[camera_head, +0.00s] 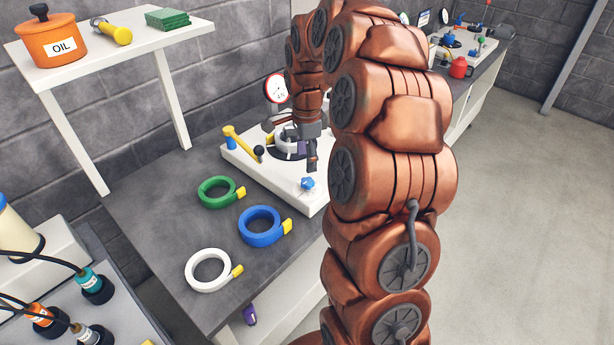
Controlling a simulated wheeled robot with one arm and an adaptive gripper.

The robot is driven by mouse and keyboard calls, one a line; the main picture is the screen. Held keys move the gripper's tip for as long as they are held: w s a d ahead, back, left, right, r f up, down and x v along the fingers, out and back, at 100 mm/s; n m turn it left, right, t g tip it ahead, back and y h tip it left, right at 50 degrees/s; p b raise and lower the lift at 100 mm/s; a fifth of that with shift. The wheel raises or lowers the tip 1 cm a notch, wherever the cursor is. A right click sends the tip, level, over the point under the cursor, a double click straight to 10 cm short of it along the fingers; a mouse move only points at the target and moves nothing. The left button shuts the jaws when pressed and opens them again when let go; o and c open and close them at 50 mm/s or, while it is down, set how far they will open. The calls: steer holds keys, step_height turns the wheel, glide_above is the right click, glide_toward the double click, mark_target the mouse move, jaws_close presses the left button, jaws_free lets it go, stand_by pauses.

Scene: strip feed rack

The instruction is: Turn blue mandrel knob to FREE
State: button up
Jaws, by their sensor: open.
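A small blue star-shaped knob (307,184) sits on the near corner of the white machine plate (262,174) on the grey bench. It looks like the mandrel knob; no FREE marking is readable from here. My gripper (312,163) hangs just above and behind this knob, apart from it, with its dark fingers pointing down. It is open and I see nothing held in it. My arm covers the right part of the machine plate. A dark round part (289,151) of the machine shows partly behind the gripper.
A yellow lever (243,143) stands at the plate's left edge, and a round dial gauge (276,88) at its back. Green (216,192), blue (260,226) and white (208,270) strip rolls lie on the bench. A shelf (118,50) holds an orange oil pot (51,40).

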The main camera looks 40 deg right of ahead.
mark_target(307, 181)
steer(key=shift+f+p, duration=1.25)
steer(key=shift+f, duration=2.65)
steer(key=c, duration=1.1)
